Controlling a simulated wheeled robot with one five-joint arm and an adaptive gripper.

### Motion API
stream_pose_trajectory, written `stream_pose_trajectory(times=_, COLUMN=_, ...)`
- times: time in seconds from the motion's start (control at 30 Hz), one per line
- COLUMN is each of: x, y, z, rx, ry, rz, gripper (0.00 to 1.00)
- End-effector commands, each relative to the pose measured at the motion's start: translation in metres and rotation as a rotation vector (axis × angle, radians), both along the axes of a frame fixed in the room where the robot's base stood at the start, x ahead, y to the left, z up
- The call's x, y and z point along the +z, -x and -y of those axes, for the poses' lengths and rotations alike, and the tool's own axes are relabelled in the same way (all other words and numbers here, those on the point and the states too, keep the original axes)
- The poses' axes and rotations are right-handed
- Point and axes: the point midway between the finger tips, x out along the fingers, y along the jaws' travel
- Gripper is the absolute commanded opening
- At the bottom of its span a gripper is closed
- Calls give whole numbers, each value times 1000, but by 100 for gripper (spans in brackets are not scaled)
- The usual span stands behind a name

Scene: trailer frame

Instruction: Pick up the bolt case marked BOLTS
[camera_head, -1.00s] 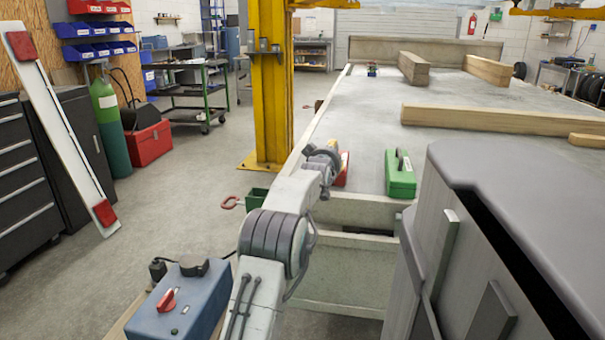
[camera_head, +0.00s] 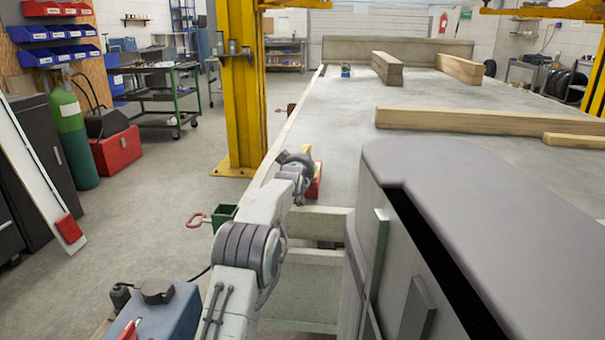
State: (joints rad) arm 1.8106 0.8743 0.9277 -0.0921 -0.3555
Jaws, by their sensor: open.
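A small red case with a yellowish part (camera_head: 316,182) stands on the near left edge of the grey trailer deck (camera_head: 345,145). My arm partly covers it, and I can read no BOLTS marking on it. My gripper (camera_head: 296,160) is at the far end of my arm, seen from behind, just left of the red case in the picture. It is open, but its fingers are hard to make out. I cannot tell whether it touches the case. The green case with a dark handle seen earlier is out of sight, behind the large grey shape at right.
Wooden beams (camera_head: 480,121) lie farther back on the deck. A yellow post (camera_head: 240,110) stands beside the deck's left edge. A blue box with a red switch (camera_head: 160,315) is at the lower left, near a green bracket with a red hook (camera_head: 222,216).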

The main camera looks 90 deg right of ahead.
Motion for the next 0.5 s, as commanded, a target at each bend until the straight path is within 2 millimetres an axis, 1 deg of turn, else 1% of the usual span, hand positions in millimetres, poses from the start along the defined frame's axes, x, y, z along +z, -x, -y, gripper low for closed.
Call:
stream_pose_trajectory(times=0.2, x=-1, y=2, z=0, rx=-3, ry=-2, rz=1, gripper=42)
stream_pose_trajectory(times=0.23, x=-1, y=2, z=0, rx=-3, ry=-2, rz=1, gripper=45)
stream_pose_trajectory(times=0.5, x=-1, y=2, z=0, rx=-3, ry=-2, rz=1, gripper=21)
